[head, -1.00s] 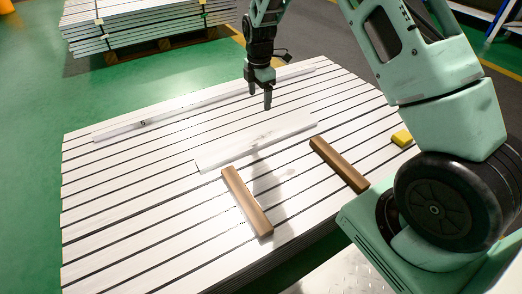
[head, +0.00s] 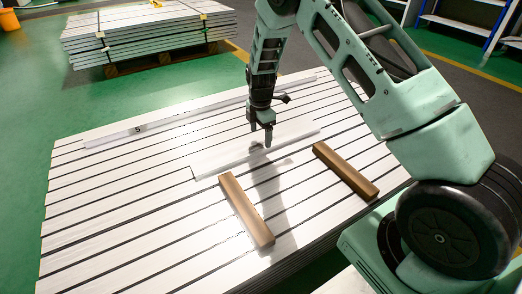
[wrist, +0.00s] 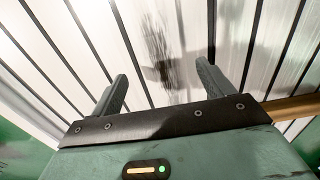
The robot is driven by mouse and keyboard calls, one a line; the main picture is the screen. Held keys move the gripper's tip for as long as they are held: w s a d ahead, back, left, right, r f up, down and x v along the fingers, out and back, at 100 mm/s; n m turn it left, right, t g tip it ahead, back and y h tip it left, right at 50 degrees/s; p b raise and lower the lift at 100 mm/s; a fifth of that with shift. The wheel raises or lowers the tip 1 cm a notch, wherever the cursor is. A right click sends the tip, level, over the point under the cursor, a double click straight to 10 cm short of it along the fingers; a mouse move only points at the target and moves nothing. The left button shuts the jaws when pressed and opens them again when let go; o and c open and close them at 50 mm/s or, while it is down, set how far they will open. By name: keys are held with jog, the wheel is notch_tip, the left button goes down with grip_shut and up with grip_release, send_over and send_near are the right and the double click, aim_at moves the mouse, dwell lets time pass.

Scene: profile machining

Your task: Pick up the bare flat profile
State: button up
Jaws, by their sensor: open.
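The bare flat profile (head: 225,161) is a wide, thin whitish strip with faint smudges and no visible marking. It lies on the slotted table in the head view, behind two brown bars. My gripper (head: 261,137) points down over its middle, open and empty, with part of the strip hidden behind the fingers. Whether the fingertips touch it, I cannot tell. In the wrist view my two fingers (wrist: 162,74) stand apart, with a smudged pale surface (wrist: 185,50) and a dark shadow between and beyond them.
A longer narrow profile (head: 180,122) marked 5 lies farther back. Two brown bars (head: 246,210) (head: 345,170) lie in front of the flat profile. The slotted table (head: 110,235) is clear at front left. A stack of panels (head: 150,35) stands behind.

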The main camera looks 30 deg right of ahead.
aim_at(261, 144)
notch_tip(261, 144, down, 4)
jog(key=shift+b, duration=1.1)
